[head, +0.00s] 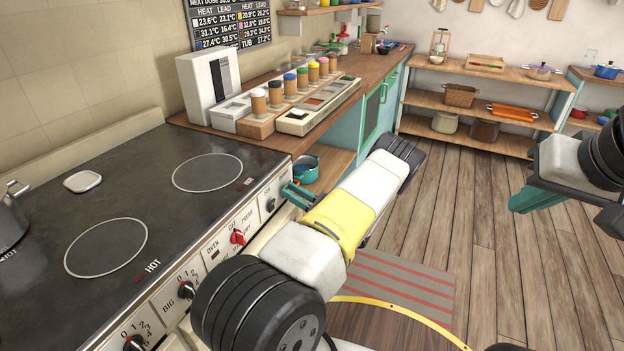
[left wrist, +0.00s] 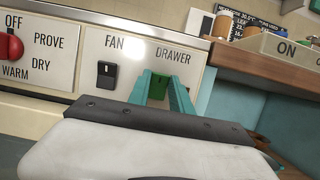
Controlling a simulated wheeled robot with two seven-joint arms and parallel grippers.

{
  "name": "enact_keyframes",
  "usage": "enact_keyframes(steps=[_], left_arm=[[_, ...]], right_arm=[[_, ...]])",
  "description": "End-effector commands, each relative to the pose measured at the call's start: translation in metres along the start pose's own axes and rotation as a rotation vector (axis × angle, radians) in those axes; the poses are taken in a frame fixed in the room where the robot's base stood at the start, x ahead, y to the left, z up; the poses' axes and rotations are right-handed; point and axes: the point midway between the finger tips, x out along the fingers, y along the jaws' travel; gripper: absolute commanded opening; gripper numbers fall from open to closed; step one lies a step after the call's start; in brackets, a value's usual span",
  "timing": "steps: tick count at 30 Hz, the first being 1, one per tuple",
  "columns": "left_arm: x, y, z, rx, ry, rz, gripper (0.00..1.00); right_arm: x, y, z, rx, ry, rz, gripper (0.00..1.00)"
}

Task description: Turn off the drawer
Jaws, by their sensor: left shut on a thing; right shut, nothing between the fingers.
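The stove's front panel carries a green drawer switch (left wrist: 158,87) under the label DRAWER, seen in the left wrist view. My left gripper (head: 297,194) reaches the right end of the panel in the head view. Its teal fingers (left wrist: 163,93) stand on both sides of the green switch and are shut on it. A dark fan switch (left wrist: 107,75) sits just to its left, under FAN. Whether the drawer switch is up or down is hard to tell. My right gripper (head: 537,198) is shut and empty over the floor at the right.
A red oven knob (head: 238,237) and black hob knobs (head: 187,289) line the panel to the left. A teal pot (head: 305,169) stands on a low shelf just beyond the stove. Spice jars (head: 290,85) stand on the counter behind. The wooden floor at the right is open.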

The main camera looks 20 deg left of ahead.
Motion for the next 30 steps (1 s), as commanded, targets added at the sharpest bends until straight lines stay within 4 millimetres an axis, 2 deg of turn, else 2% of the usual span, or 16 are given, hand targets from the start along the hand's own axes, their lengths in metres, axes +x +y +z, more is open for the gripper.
enact_keyframes(steps=[10,11,13,14,23,26,30], left_arm=[[-0.001,0.0,-0.001,0.0,-0.007,-0.001,0.0],[-0.001,0.0,-0.001,0.0,-0.007,-0.001,0.31],[-0.001,0.0,-0.001,0.0,-0.007,-0.001,0.45],[-0.001,0.0,-0.001,0.0,-0.007,-0.001,0.47],[-0.001,0.0,-0.001,0.0,-0.007,-0.001,0.47],[-0.009,-0.001,-0.001,-0.001,-0.007,-0.002,0.47],[-0.032,-0.001,-0.001,-0.001,-0.006,-0.005,0.47]], right_arm=[[0.0,0.0,0.0,0.0,0.0,0.0,0.0],[0.0,0.0,0.0,0.0,0.0,0.0,0.0],[0.0,0.0,0.0,0.0,0.0,0.0,0.0],[0.0,0.0,0.0,0.0,0.0,0.0,0.0],[0.0,0.0,0.0,0.0,0.0,0.0,0.0],[0.0,0.0,0.0,0.0,0.0,0.0,0.0],[0.0,0.0,0.0,0.0,0.0,0.0,0.0]])
